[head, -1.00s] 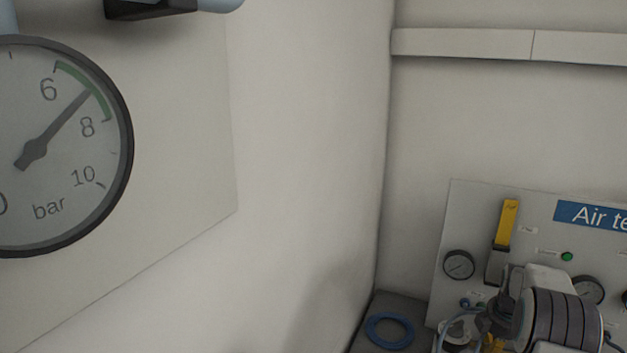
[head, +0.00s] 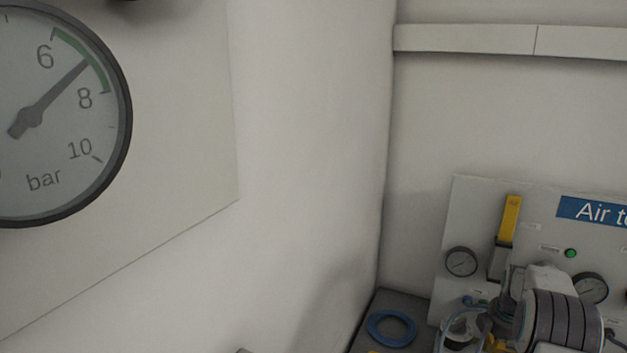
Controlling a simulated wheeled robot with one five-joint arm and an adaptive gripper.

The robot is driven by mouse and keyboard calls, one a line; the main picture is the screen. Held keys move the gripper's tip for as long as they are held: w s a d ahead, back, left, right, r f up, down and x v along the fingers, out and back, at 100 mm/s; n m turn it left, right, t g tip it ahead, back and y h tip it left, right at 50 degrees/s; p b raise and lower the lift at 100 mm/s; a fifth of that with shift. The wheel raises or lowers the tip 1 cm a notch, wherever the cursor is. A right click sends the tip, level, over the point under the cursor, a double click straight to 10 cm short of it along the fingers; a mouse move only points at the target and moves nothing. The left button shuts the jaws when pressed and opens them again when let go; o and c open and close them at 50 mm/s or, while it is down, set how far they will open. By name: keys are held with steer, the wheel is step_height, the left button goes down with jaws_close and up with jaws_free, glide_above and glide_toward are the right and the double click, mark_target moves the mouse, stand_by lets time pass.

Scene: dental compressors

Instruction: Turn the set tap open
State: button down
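A yellow lever (head: 510,220) stands upright on a dark grey body on the white panel with the blue "Air te..." sign, at the right. Its label is too small to read, so I cannot tell whether it is the set tap. My gripper (head: 500,312) seems to be the dark part in front of the panel, just below the yellow lever, beside a ribbed grey cylinder that looks like my arm. Its fingers are small and mixed with what is behind. I cannot see whether it touches anything.
A large gauge (head: 42,112) on a near board at left points between 6 and 8 bar. The panel has small gauges (head: 461,262) and a green light (head: 571,253). A blue hose coil (head: 391,328) lies on the grey surface in the corner. Bare wall lies between.

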steer(key=shift+w+d+p, duration=0.25)
steer(key=shift+w+p, duration=0.15)
stand_by(0.6)
steer(key=shift+s+d+b, duration=0.1)
steer(key=shift+d+b, duration=0.1)
steer(key=shift+b, duration=0.4)
stand_by(0.8)
steer(key=shift+s+a+b, duration=0.1)
steer(key=shift+s+b, duration=0.1)
steer(key=shift+b, duration=0.1)
steer(key=shift+s+a+r, duration=0.1)
steer(key=shift+s, duration=0.05)
steer(key=shift+w+d+p+v, duration=0.1)
steer(key=shift+w+p+v, duration=0.1)
steer(key=shift+p+v, duration=0.65)
steer(key=shift+w+d+p+v, duration=0.2)
steer(key=shift+p+v, duration=0.4)
steer(key=shift+v, duration=0.45)
steer(key=shift+w+d+p+v, duration=0.1)
steer(key=shift+w+p+v, duration=0.1)
steer(key=shift+p+v, duration=0.65)
steer(key=shift+r, duration=0.3)
steer(key=shift+s+a+f+b, duration=0.1)
steer(key=shift+a+f+b, duration=0.1)
steer(key=shift+f+b, duration=1.05)
steer(key=shift+a+f+b, duration=0.15)
steer(key=shift+f+b, duration=0.35)
steer(key=shift+f, duration=1.3)
